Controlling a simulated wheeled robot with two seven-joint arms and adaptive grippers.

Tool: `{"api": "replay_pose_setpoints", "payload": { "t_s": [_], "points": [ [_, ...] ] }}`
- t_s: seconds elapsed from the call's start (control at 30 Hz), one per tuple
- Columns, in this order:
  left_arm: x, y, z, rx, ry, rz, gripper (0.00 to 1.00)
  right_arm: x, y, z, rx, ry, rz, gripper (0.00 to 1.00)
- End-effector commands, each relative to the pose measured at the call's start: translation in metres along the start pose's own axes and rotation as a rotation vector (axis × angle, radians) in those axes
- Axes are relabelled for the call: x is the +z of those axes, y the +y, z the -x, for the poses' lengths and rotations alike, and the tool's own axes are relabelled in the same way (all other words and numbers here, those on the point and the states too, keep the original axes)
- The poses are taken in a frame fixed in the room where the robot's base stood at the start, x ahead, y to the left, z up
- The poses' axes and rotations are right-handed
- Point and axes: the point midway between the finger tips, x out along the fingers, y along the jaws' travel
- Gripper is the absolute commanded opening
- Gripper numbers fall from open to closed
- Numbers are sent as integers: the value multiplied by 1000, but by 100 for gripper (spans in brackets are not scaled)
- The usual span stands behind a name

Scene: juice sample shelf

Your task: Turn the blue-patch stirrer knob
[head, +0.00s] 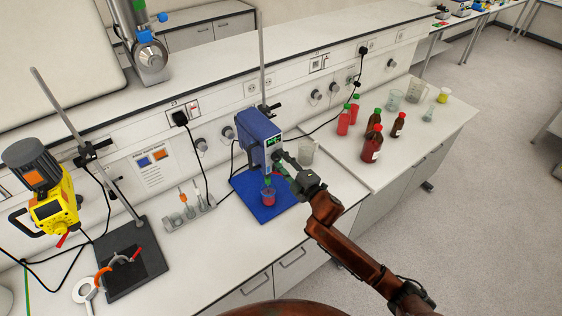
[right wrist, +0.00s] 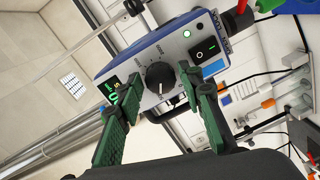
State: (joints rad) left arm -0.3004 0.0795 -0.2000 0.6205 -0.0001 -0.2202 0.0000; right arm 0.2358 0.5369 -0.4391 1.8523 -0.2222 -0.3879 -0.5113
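The blue stirrer (head: 258,135) stands over a blue base plate (head: 245,200) on the bench, with a small beaker of red liquid (head: 269,199) under it. In the right wrist view its front panel has a round black knob (right wrist: 160,77) with a white mark, a lit green display (right wrist: 112,90) and a black switch (right wrist: 206,48). My right gripper (head: 281,162) is at this panel. In the wrist view the right gripper (right wrist: 160,85) is open, with one green finger on each side of the knob; contact cannot be told. My left gripper is not in view.
A yellow stirrer (head: 55,212) hangs on a stand at the left. A rack with small items (head: 190,212) and a glass beaker (head: 307,150) flank the blue stirrer. Several red and brown bottles (head: 372,143) stand at the right. A wall sheet (head: 152,170) shows blue and orange patches.

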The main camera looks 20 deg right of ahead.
Motion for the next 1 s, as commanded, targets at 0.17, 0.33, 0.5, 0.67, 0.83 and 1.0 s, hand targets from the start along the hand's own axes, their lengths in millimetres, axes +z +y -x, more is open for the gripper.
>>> {"api": "replay_pose_setpoints", "payload": {
  "t_s": [0.17, 0.33, 0.5, 0.67, 0.83, 1.0],
  "points": [
    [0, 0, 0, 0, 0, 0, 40, -1, 0, 0, 0, 1, 0, 44],
    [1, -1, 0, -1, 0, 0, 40, -1, 0, 0, 0, 2, 0, 44],
    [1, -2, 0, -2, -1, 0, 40, -1, 0, 10, 0, 2, 0, 44],
    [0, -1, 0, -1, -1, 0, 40, 0, -1, 38, -1, 2, 0, 44],
    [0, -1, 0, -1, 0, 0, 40, 0, -1, 75, -1, 0, 1, 44],
    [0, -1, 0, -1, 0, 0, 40, 0, -1, 103, -1, 1, -1, 44]
  ]
}}
